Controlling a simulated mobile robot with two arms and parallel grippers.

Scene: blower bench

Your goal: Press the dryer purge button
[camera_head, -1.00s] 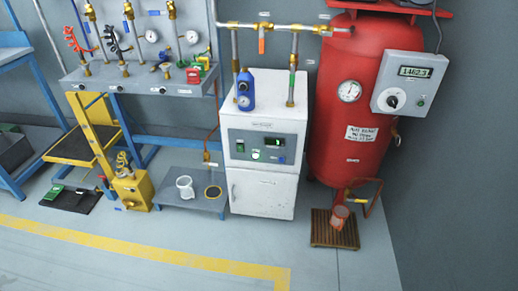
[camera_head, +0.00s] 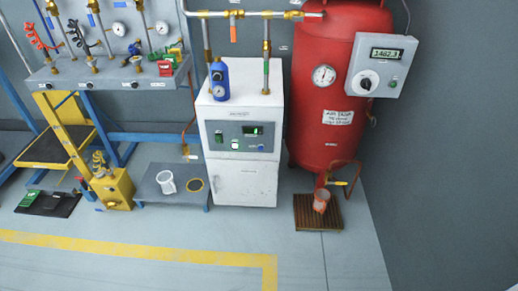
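The dryer (camera_head: 240,168) is a white cabinet standing left of a red tank. Its grey front panel (camera_head: 240,137) carries a small green-lit display (camera_head: 251,131), a green rocker-like switch (camera_head: 220,140), a pale round button (camera_head: 235,146) and a small blue button (camera_head: 261,148). The panel labels are too small to read, so I cannot tell which control is the purge button. Neither of my grippers shows in the view.
A red tank (camera_head: 325,130) with a gauge and a grey control box (camera_head: 377,66) stands right of the dryer. A low grey table (camera_head: 150,188) with a white mug (camera_head: 166,181) is at its left. A wooden slatted stand (camera_head: 303,220) is by the tank. The floor in front (camera_head: 150,265) is clear.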

